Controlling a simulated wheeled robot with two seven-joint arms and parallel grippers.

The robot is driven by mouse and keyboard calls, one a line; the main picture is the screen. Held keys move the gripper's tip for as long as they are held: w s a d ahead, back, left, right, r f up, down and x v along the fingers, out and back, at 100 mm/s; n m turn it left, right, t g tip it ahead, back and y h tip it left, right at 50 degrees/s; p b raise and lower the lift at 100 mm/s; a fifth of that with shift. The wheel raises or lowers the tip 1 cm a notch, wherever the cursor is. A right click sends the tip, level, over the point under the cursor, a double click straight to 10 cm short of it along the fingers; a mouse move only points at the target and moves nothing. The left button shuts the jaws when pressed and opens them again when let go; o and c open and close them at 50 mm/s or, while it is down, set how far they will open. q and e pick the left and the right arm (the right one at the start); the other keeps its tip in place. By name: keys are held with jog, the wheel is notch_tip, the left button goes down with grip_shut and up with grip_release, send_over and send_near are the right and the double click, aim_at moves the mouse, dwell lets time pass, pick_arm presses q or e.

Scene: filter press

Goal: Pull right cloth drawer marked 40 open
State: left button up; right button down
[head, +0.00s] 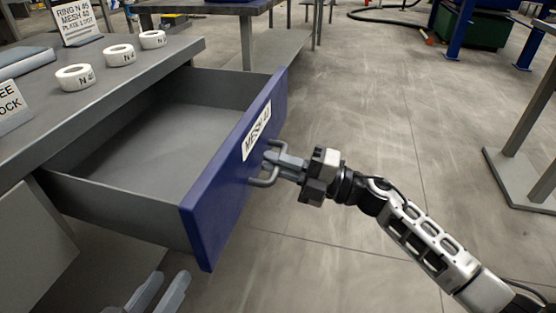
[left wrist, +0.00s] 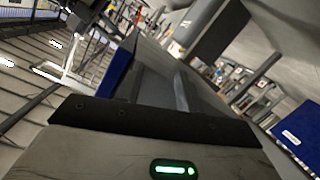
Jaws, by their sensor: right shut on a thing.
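The drawer (head: 165,135) with a dark blue front (head: 215,195) and a white label reading MESH 40 (head: 256,131) stands pulled far out from under the grey bench. Its visible inside is bare grey. My right gripper (head: 277,163) is shut on the grey bar handle (head: 264,181) at the middle of the front. My left gripper (head: 158,293) is at the bottom edge of the head view, left of the drawer front and apart from it. Its two fingers are spread with nothing between them.
White rings (head: 120,55) and a sign reading RING N 45 MESH 40 (head: 75,18) stand on the bench top (head: 100,82). A table leg with a foot plate (head: 520,178) is at the right. The floor (head: 350,110) beyond the drawer is clear. The left wrist view shows a blue panel (left wrist: 299,135).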

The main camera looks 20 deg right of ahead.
jog(key=c, duration=1.5)
grip_release()
jog(key=shift+c, duration=0.2)
jog(key=shift+d, duration=0.1)
pick_arm(q)
jog(key=shift+s+a+f+m+y+p, duration=0.1)
jog(key=shift+a+f+m+y+p, duration=0.2)
jog(key=shift+p, duration=0.5)
pick_arm(e)
jog(key=v, duration=1.6)
pick_arm(q)
jog(key=shift+d+r, duration=0.1)
